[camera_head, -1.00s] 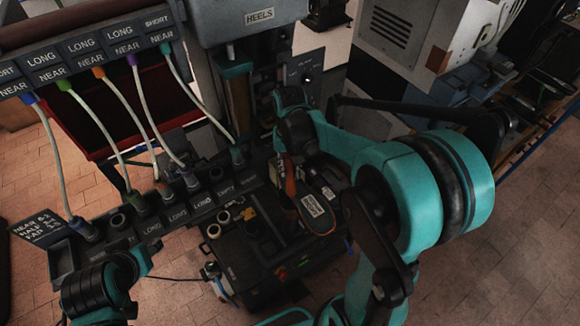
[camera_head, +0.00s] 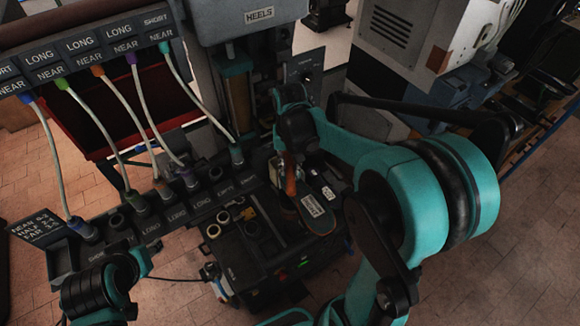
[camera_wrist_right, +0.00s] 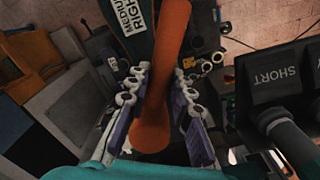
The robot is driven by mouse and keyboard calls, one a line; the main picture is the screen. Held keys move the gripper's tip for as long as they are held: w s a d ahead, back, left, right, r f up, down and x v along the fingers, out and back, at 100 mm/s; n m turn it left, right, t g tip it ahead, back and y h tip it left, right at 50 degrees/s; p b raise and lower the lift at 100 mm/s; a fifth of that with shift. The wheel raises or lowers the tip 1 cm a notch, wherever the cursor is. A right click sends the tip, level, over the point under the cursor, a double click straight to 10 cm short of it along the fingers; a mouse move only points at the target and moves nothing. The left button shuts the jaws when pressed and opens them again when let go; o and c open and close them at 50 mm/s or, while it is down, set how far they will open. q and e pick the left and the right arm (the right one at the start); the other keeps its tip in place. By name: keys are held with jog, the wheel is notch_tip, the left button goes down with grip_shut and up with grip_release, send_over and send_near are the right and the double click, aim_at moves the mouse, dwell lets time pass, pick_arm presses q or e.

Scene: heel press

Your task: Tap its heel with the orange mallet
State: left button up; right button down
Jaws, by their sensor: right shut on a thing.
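The orange mallet (camera_head: 291,181) stands out below my right wrist in the head view. In the right wrist view the orange mallet (camera_wrist_right: 165,75) runs lengthwise between the purple-padded fingers of my right gripper (camera_wrist_right: 160,90), which is shut on it. I cannot tell whether mallet and shoe touch.
A press head labelled HEELS (camera_head: 259,15) stands above and behind. A dark rack of labelled slots (camera_head: 175,215) with cabled plugs runs to the left. A black machine base (camera_head: 250,260) lies below. A grey machine (camera_head: 395,35) stands at the back right.

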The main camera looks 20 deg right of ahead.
notch_tip(320, 180, down, 5)
jog(key=b, duration=0.4)
jog(key=shift+f+b, duration=0.2)
jog(key=shift+b, duration=0.2)
jog(key=shift+r+p, duration=0.7)
jog(key=shift+r, duration=0.1)
jog(key=shift+r+p, duration=1.2)
jog(key=shift+r, duration=0.55)
notch_tip(320, 180, up, 5)
jog(key=p, duration=0.3)
jog(key=shift+p, duration=0.3)
